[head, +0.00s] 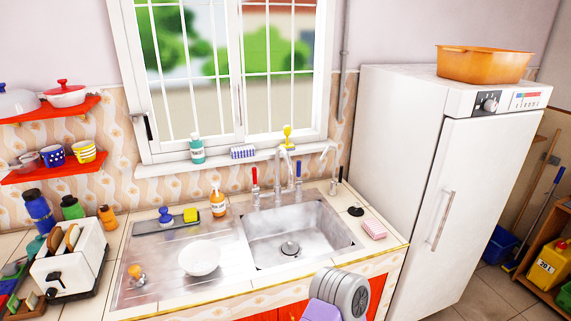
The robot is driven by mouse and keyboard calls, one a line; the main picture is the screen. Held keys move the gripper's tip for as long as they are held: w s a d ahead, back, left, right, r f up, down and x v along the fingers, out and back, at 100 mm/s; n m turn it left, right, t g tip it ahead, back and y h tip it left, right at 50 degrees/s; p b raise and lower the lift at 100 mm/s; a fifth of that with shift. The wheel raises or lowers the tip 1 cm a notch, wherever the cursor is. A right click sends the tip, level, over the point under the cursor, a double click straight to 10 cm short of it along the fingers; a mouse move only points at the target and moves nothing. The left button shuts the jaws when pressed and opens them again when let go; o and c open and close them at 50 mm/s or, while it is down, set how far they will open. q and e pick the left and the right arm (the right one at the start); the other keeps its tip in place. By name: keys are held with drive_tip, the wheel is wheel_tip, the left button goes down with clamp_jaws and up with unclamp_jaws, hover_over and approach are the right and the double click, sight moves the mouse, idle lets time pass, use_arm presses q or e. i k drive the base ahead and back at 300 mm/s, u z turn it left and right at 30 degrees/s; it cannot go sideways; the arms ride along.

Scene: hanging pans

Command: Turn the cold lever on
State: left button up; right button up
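The cold lever (298,170), with a blue handle, stands upright at the back of the sink, just right of the curved metal faucet (284,160). The hot lever (255,177), with a red handle, stands upright to the left of the faucet. The metal sink basin (285,232) lies in front of them. I see no water running from the spout. A grey and purple link of my own arm shows at the bottom, in front of the counter. Neither of my grippers is in view.
A white bowl (200,258) sits on the drainboard, with an orange bottle (217,202) behind it. A toaster (68,262) stands at the left. A black plug (355,211) and pink sponge (373,228) lie right of the basin. A tall white fridge (425,170) bounds the right side.

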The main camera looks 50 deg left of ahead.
sight(299, 181)
drive_tip(key=u, duration=0.95)
drive_tip(key=i, duration=0.9)
drive_tip(key=u, duration=1)
drive_tip(key=k, duration=0.5)
drive_tip(key=z, duration=1.4)
drive_tip(key=i, duration=1.3)
drive_tip(key=u, duration=1.3)
